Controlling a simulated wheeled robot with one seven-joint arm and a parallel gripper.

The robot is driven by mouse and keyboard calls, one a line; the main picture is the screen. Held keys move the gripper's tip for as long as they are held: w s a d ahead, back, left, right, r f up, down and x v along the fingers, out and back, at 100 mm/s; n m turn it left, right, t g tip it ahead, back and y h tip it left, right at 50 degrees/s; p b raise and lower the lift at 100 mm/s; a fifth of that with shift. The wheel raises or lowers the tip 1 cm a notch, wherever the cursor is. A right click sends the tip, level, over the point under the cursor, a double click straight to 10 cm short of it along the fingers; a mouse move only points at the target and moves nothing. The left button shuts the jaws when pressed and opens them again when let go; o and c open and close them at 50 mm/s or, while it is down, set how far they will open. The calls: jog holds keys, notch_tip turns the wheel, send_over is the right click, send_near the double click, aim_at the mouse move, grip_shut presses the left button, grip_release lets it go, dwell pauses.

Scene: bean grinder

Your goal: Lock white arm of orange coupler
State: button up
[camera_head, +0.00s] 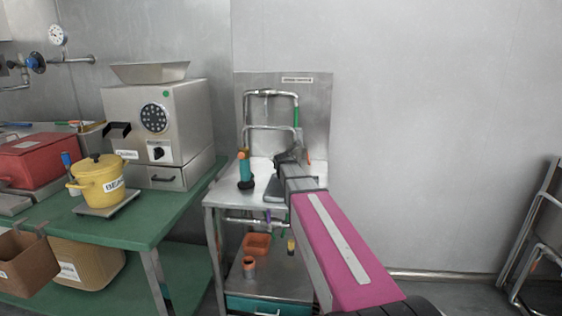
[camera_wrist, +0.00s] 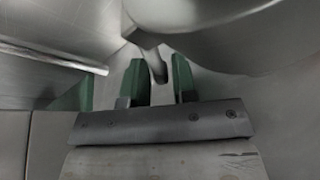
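My gripper (camera_head: 290,156) is over the steel stand in the head view, seen small and partly hidden by my own arm. In the wrist view its two green fingers (camera_wrist: 158,82) are apart. The tip of a grey metal lever-like part (camera_wrist: 154,60) hangs between them, and I cannot tell whether either finger touches it. A large rounded grey metal body (camera_wrist: 215,28) lies just beyond. No clear orange coupler or white arm shows in the wrist view. In the head view a small orange bit (camera_head: 308,156) shows just right of my gripper; I cannot tell whether it is the coupler.
The steel stand (camera_head: 222,196) has bent pipes (camera_head: 270,92) against its back plate. A teal and orange item (camera_head: 244,167) stands on its left. An orange bin (camera_head: 257,243) sits on the shelf below. A green table (camera_head: 150,220) with a grinder (camera_head: 157,120) stands left.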

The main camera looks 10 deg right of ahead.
grip_shut()
jog(key=shift+s+d+f+n+h, duration=0.2)
jog(key=shift+d+n+h, duration=0.1)
jog(key=shift+n+h, duration=0.15)
grip_release()
jog(key=shift+g, duration=0.3)
jog(key=v, duration=1)
jog(key=shift+s+r, duration=0.1)
jog(key=shift+s, duration=0.25)
